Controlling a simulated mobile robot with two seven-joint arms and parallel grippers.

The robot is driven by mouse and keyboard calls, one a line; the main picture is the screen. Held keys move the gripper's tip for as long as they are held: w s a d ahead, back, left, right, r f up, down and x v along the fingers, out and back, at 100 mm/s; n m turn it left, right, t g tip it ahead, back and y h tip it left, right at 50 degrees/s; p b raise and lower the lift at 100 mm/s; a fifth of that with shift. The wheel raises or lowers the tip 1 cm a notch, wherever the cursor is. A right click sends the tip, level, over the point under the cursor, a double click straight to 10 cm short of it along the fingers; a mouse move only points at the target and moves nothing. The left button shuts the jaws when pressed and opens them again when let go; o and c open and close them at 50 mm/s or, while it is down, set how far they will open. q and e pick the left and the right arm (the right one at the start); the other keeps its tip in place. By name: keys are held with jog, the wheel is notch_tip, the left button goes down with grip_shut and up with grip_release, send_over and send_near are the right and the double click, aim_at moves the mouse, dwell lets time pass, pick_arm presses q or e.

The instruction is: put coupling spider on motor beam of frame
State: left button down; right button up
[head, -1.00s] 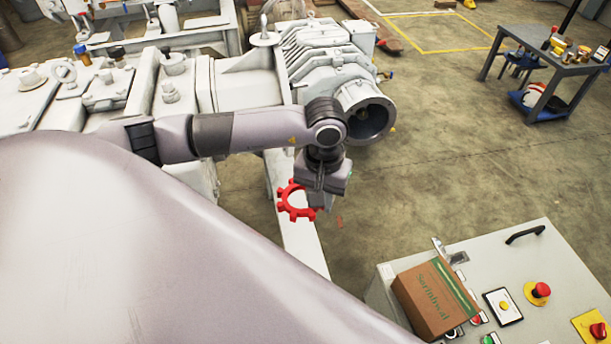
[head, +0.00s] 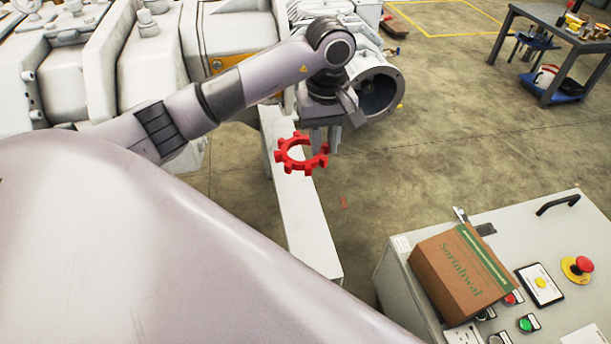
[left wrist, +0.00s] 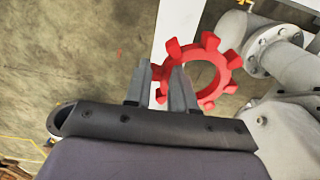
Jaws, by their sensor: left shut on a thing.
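The coupling spider is a red toothed ring (head: 297,154). In the head view it hangs over the white motor beam of the frame (head: 310,225), which runs from the machine toward the front. My left gripper (head: 327,143) is shut on the spider's rim at its right side. In the left wrist view the spider (left wrist: 206,70) sits at the fingertips of my left gripper (left wrist: 163,82), with the pale beam (left wrist: 176,25) behind it. The spider looks above the beam; the exact gap cannot be told. My right gripper is not in view.
The open round motor-side housing (head: 378,92) of the machine is just beyond my left wrist. A control cabinet (head: 400,285) with a cardboard box (head: 462,280) stands at the right front. A dark worktable (head: 560,35) stands at the far right.

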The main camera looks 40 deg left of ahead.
pick_arm(q)
jog(key=b, duration=0.4)
send_over(320, 213)
notch_tip(320, 213, down, 15)
jog(key=shift+a+f, duration=0.1)
notch_tip(320, 213, down, 4)
jog(key=shift+f+b, duration=0.25)
jog(key=shift+b, duration=0.25)
jog(key=shift+f, duration=0.2)
jog(key=shift+r, duration=0.1)
jog(key=c, duration=1.4)
grip_release()
jog(key=shift+f, duration=0.2)
jog(key=o, duration=0.5)
jog(key=shift+c, duration=0.2)
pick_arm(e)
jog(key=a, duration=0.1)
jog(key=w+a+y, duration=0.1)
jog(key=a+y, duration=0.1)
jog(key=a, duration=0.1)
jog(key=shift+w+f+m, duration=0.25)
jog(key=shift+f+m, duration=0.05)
pick_arm(q)
jog(key=shift+r, duration=0.15)
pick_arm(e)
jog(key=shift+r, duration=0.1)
